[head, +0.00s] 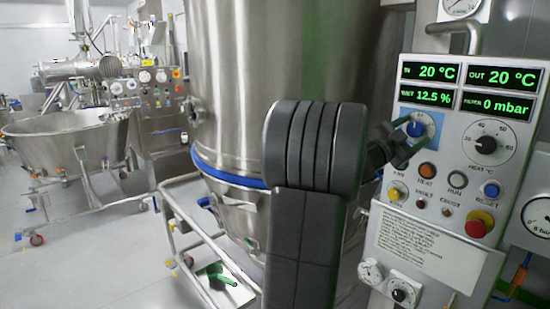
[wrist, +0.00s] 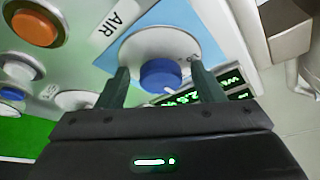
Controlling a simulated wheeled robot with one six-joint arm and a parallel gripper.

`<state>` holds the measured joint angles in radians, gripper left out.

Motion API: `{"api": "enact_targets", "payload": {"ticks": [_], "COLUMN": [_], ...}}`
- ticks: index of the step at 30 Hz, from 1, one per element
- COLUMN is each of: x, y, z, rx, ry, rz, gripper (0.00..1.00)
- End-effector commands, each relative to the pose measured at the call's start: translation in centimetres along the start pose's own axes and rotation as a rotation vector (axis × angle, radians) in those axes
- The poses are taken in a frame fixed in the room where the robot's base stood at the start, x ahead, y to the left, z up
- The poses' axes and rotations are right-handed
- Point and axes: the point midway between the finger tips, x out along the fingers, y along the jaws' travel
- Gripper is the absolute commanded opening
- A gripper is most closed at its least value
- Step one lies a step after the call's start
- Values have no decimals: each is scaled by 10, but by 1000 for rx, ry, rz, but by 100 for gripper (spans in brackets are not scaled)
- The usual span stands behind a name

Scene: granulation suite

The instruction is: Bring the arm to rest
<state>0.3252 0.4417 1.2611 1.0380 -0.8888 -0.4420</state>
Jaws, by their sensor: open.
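My gripper (head: 400,143) is at the upper left of the control panel, in front of the air knob. In the wrist view my gripper (wrist: 161,70) has its two dark fingers apart. The blue air knob (wrist: 160,76) on its round white dial shows between them. I cannot tell whether either finger touches it. The same blue knob (head: 415,129) shows just beyond the gripper in the head view. My arm is raised and bent, its dark links covering the middle of the head view.
The control panel (head: 430,243) carries displays, buttons, a heat dial (head: 486,145) and a red emergency button (head: 479,223). A large steel vessel (head: 235,90) stands behind my arm. A wheeled steel bowl (head: 65,140) stands at left. Open floor (head: 90,270) lies at lower left.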

Motion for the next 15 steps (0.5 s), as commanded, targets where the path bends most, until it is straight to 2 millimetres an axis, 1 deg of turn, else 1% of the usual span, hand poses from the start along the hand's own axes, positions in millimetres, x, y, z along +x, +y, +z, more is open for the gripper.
{"api": "enact_targets", "payload": {"ticks": [3, 14, 15], "x": [-1, 0, -7], "y": [2, 3, 5], "z": [1, -2, -1], "rx": [-139, -535, -547], "ry": [-1, 0, 0], "rz": [-57, -220, -228], "gripper": [61, 61, 61]}}
